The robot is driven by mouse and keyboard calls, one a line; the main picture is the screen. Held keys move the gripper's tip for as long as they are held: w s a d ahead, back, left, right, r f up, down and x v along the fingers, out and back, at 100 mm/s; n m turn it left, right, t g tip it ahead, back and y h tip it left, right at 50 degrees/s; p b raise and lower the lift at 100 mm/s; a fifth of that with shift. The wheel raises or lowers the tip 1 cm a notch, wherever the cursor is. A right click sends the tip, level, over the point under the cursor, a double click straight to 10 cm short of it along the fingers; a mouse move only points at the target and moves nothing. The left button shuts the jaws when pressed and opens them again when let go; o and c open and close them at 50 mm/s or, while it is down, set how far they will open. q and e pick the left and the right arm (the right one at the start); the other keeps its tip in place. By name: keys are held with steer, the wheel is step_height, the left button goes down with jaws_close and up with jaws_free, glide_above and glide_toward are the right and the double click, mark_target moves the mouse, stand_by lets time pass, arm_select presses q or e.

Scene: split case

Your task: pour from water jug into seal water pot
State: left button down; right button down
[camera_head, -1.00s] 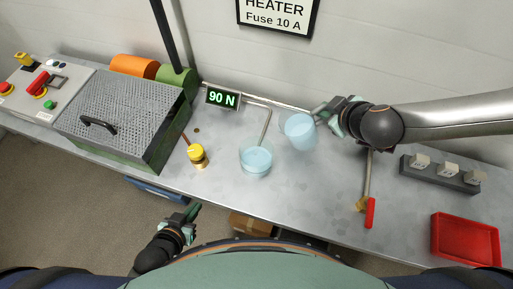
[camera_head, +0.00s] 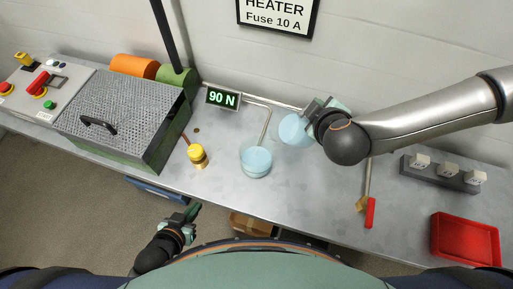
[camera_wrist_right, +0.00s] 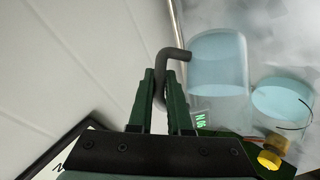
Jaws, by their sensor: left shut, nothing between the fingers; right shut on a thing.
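The water jug (camera_head: 294,130) is a clear vessel with light-blue water. My right gripper (camera_head: 316,110) is shut on its dark hooked handle, which shows between the fingers in the right wrist view (camera_wrist_right: 163,85). The jug is to the right of and behind the seal water pot (camera_head: 256,161), a clear round pot holding blue water. In the wrist view the jug body (camera_wrist_right: 217,65) and the pot (camera_wrist_right: 282,102) appear apart, and no stream shows between them. My left gripper (camera_head: 192,212) is shut and empty, low in front of the bench.
A thin pipe (camera_head: 265,127) comes down at the pot. A yellow-capped brass fitting (camera_head: 198,156) stands left of it, near a mesh-covered guard (camera_head: 120,110). A red-handled tool (camera_head: 370,212) and red tray (camera_head: 465,240) lie right.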

steer(key=shift+s+a+r+n+t+h, duration=0.1)
steer(key=shift+a+r+n+t+h, duration=0.1)
steer(key=shift+r, duration=0.35)
steer(key=shift+s+a+r+n+t+h, duration=0.1)
steer(key=shift+a+r+h, duration=0.1)
steer(key=shift+r, duration=0.3)
stand_by(0.6)
steer(key=shift+s+a+n+t+h, duration=0.15)
steer(key=shift+a+n+t+h, duration=0.2)
steer(key=shift+h, duration=0.15)
stand_by(1.6)
steer(key=shift+s+a+r, duration=0.1)
steer(key=shift+a+r, duration=0.1)
steer(key=shift+r, duration=0.15)
stand_by(0.6)
